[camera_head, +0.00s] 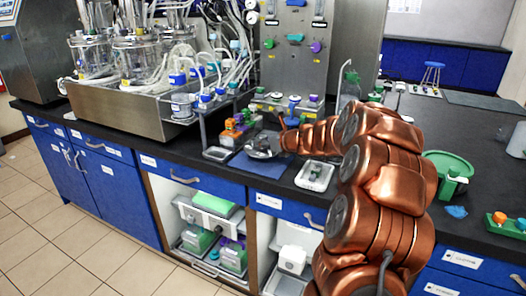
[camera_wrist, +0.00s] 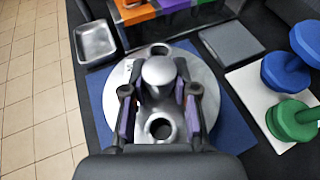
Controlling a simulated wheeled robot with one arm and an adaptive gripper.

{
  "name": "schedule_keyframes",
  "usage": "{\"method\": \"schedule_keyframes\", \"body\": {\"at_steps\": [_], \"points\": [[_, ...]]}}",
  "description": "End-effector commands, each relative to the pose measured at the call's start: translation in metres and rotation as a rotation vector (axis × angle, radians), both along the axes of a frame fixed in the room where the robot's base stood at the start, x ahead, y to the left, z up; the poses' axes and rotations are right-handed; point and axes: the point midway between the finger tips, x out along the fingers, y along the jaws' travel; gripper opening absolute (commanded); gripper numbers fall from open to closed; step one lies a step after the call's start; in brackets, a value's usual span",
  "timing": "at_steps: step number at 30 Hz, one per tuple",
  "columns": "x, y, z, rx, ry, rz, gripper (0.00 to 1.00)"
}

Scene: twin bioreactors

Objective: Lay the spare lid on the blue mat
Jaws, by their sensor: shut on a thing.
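The spare lid is a round silver metal disc (camera_wrist: 208,98) with a central knob (camera_wrist: 158,72) and round ports. In the wrist view, my gripper (camera_wrist: 159,94) has its two purple-padded fingers on either side of the knob, shut on it. The lid (camera_head: 260,147) also shows in the head view, at the end of my arm. It is over the blue mat (camera_head: 262,167) and hides much of it; the mat (camera_wrist: 234,132) shows around the lid in the wrist view. I cannot tell whether the lid touches the mat or hangs slightly above it.
Orange, green and purple blocks (camera_head: 235,131) stand in a rack behind the mat. A small metal tray (camera_wrist: 95,42) is left of it. The bench's front edge is near.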

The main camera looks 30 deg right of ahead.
Motion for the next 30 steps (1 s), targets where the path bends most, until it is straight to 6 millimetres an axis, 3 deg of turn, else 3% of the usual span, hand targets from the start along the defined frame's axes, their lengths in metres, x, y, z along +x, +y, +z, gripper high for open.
{"method": "schedule_keyframes", "body": {"at_steps": [1, 6, 21, 22, 30], "points": [[-0.001, 0.0, -0.013, 0.006, 0.002, -0.003, 0.0], [-0.001, -0.001, -0.03, 0.004, 0.001, -0.002, 0.0], [-0.001, 0.0, -0.035, 0.002, -0.002, -0.001, 0.0], [-0.002, 0.0, -0.035, 0.002, -0.001, -0.001, 0.29], [-0.002, -0.001, -0.035, 0.002, 0.0, -0.001, 0.53]]}}
